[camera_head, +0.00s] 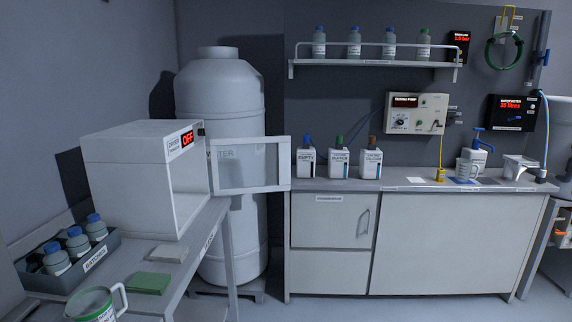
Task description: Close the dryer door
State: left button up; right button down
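The dryer (128,180) is a white box on the bench at the left, with a red display reading OFF (187,138) at its upper front. Its door (284,165) is a white frame with a see-through window. The door stands wide open, swung out to the right of the dryer's front and in front of the large water tank. The dryer's opening faces right, and the part of its inside that shows looks empty. Neither of my grippers is in view.
A grey water tank (222,90) stands behind the door. A counter (450,188) with bottles and instruments runs along the back. Open floor lies in front.

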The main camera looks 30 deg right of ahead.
aim_at(284, 141)
jog(key=z, duration=0.8)
jog(key=i, duration=0.9)
jog(key=z, duration=0.85)
jog(key=i, duration=1.65)
jog(key=u, duration=0.7)
